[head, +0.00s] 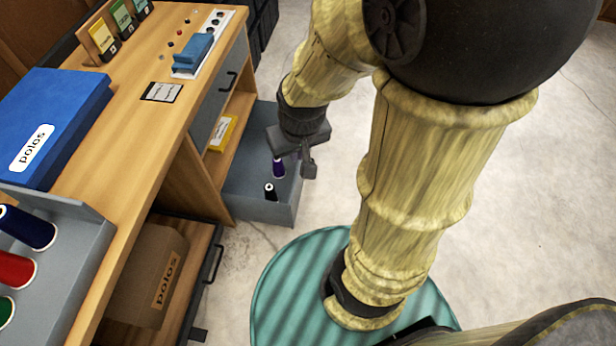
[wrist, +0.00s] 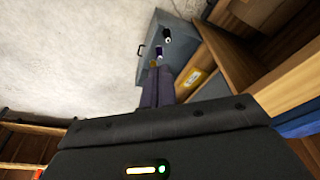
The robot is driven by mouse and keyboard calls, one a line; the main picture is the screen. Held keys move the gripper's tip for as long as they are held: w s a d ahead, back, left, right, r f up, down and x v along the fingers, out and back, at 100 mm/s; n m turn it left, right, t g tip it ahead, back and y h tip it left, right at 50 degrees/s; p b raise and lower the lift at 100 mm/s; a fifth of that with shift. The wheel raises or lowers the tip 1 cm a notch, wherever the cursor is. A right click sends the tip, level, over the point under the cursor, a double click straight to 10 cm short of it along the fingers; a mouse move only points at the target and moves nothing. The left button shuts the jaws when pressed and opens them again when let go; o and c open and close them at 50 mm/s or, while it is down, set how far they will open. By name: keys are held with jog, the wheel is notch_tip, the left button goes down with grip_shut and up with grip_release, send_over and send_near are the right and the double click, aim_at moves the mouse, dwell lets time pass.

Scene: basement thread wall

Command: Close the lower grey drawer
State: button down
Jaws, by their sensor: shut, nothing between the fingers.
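The lower grey drawer (head: 240,205) is pulled out from the right side of the wooden desk. It also shows in the wrist view (wrist: 178,48), with a dark handle (wrist: 141,50) on its front. A purple spool (head: 278,168) and a black spool (head: 270,192) stand inside it. My gripper (head: 309,172) is shut and empty, and in the head view its fingertips overlap the drawer's outer front edge. In the wrist view my gripper (wrist: 154,66) points toward the drawer, near the purple spool in the picture. I cannot tell whether it touches the drawer.
The grey upper drawer (head: 211,108) is shut. A yellow box (head: 221,133) lies on the shelf below it. A cardboard box (head: 145,272) sits in a lower left compartment with a dark handle (head: 213,263). Pale floor (head: 565,190) is clear to the right.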

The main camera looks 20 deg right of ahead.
dwell(0.3)
jog(key=w+d+f+m+t+y+b, duration=0.1)
jog(key=w+d+f+m+b, duration=0.4)
jog(key=f, duration=1.1)
jog(key=w+d+f+m+y+b, duration=0.4)
jog(key=d+f+m+b, duration=0.4)
jog(key=f, duration=0.8)
jog(key=w+d+f+m+t+y+b, duration=0.1)
jog(key=w+d+f+m+b, duration=0.4)
jog(key=f+m, duration=0.6)
notch_tip(320, 180, down, 5)
jog(key=shift+w+d+f+m+t+y+b, duration=0.1)
jog(key=shift+w+d+m+t+y+b, duration=0.25)
jog(key=shift+d+y+b, duration=0.45)
jog(key=shift+a, duration=0.15)
jog(key=w+a+r+b+x, duration=0.1)
jog(key=b+x, duration=0.4)
jog(key=x, duration=0.8)
jog(key=shift+a+r, duration=0.35)
jog(key=shift+r, duration=0.3)
